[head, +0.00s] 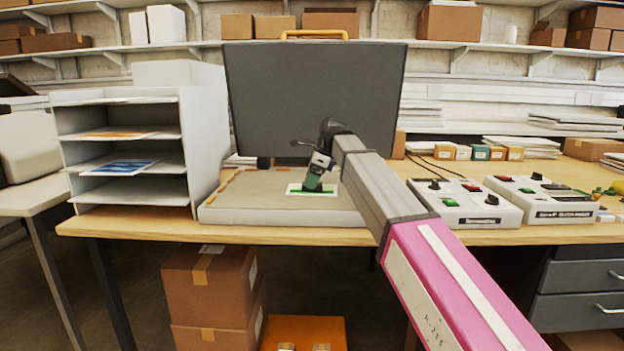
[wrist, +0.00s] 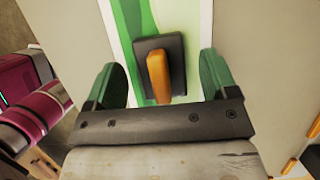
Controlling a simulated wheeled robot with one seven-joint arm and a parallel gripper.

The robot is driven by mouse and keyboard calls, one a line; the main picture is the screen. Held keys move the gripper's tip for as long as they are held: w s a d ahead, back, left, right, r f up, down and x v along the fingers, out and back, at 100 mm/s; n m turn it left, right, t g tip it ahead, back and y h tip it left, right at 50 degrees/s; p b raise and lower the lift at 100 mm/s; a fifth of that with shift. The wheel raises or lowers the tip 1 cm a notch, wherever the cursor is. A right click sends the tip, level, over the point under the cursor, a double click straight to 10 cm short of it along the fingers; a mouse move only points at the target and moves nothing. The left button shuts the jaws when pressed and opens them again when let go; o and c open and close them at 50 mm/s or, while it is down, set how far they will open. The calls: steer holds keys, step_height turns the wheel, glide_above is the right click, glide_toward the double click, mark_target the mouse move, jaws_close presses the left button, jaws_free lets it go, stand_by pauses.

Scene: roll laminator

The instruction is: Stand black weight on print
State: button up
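The print (head: 297,188), green and white, lies on the pale bed (head: 240,200) of the open machine. It also shows in the wrist view (wrist: 200,22). The black weight (wrist: 178,62) is a square black block with an orange handle (wrist: 158,75). From above it is over the green part of the print and appears to stand on it; its underside is hidden. My gripper (wrist: 160,74) is open, with one green finger on each side of the handle and a gap on both sides. In the head view my gripper (head: 314,180) is low over the print and mostly hides the weight.
The machine's dark raised lid (head: 290,85) stands behind my gripper. A white paper rack (head: 125,170) is at the left. Two control boxes (head: 465,205) (head: 540,200) stand on the wooden table at the right.

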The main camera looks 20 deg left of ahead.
steer(key=v, duration=1.2)
steer(key=shift+s+r, duration=0.1)
